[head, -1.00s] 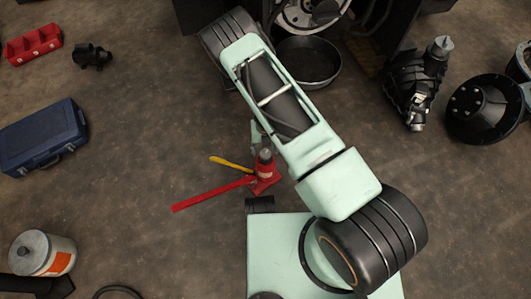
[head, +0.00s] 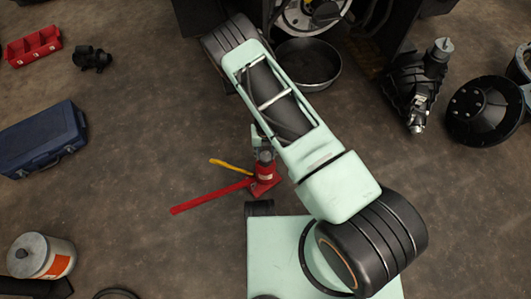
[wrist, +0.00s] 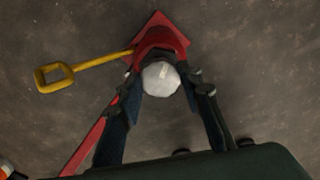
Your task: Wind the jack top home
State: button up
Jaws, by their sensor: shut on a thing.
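The red bottle jack (head: 265,176) stands upright on the floor left of my arm. Its square red base shows in the wrist view (wrist: 160,27). A long red handle (head: 212,195) runs from it to the lower left, and a yellow bar with a loop end (wrist: 86,69) sticks out to the left. The pale round jack top (wrist: 161,78) sits between the two fingers of my gripper (wrist: 165,85), which are shut on its sides. In the head view my gripper (head: 262,145) is small and partly hidden by my arm.
A blue toolbox (head: 42,139) and a white can (head: 41,256) lie far left. A black pan (head: 308,65) is behind my arm. Dark machine parts (head: 415,85) stand at the right. Floor around the jack's left side is clear.

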jog(key=shift+c, duration=0.2)
jog(key=m+p, duration=0.1)
jog(key=m, duration=0.4)
jog(key=shift+r+p, duration=0.1)
jog(key=shift+p, duration=0.3)
jog(key=shift+o, duration=0.2)
jog(key=m, duration=0.5)
jog(key=shift+p, duration=0.3)
jog(key=m, duration=1)
jog(key=shift+s, duration=0.1)
jog(key=shift+c, duration=0.2)
jog(key=m, duration=0.5)
jog(key=shift+o, duration=0.2)
jog(key=m, duration=1)
jog(key=shift+m, duration=0.4)
jog(key=m, duration=0.4)
jog(key=shift+m, duration=0.3)
jog(key=shift+c, duration=0.2)
